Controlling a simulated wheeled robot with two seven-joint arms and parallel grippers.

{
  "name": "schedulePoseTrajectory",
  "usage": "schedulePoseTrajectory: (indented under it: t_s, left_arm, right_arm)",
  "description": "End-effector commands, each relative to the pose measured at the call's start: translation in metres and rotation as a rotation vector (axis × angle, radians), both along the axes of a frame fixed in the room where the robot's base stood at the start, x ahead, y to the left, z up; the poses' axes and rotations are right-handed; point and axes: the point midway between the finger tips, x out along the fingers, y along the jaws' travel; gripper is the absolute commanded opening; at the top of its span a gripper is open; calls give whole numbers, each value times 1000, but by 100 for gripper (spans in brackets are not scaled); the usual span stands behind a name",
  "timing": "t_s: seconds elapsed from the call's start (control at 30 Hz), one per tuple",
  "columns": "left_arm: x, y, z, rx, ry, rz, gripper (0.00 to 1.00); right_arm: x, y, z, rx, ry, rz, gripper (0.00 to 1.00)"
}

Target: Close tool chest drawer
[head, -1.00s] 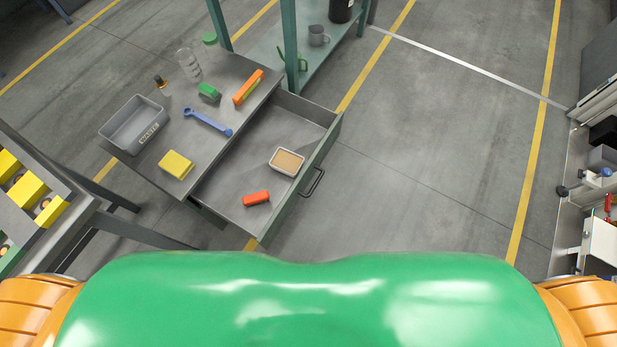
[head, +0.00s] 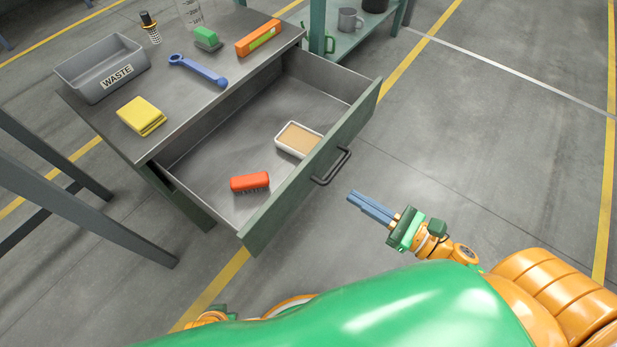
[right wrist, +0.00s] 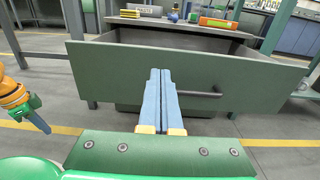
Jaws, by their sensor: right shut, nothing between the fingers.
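The tool chest's drawer (head: 235,140) is pulled well out, with its green front (head: 285,202) and dark bar handle (head: 332,167) facing me. The front (right wrist: 110,75) and handle (right wrist: 200,93) also show in the right wrist view. My right gripper (head: 356,200) is shut and empty, its blue fingers pointing at the front, just right of the handle and apart from it in the head view. In the right wrist view the fingers (right wrist: 160,72) overlap the front, left of the handle. My left gripper (right wrist: 38,120) shows small at the left there; its jaw state is unclear.
In the drawer are a red brush (head: 250,181) and a white tray (head: 298,140) with tan contents. The floor to the right is clear.

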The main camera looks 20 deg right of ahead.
Motion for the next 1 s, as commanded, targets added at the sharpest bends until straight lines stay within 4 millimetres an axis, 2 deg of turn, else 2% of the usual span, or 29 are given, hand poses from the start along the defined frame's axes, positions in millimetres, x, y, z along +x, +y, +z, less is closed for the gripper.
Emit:
schedulePoseTrajectory:
  t_s: [0.3, 0.5, 0.67, 1.0]
  left_arm:
    - [2, -1, 1, -1, -3, 0, 0]
    - [3, -1, 2, 0, -1, 1, 0]
    - [6, -1, 4, -1, -8, 1, 0]
    - [6, -1, 4, -1, -8, 1, 0]
  right_arm:
    - [56, 43, 1, 5, -1, -2, 0]
    - [79, 61, 0, 4, 2, -3, 0]
    - [86, 66, 0, 4, 3, -3, 0]
    - [86, 67, 0, 5, 4, -4, 0]
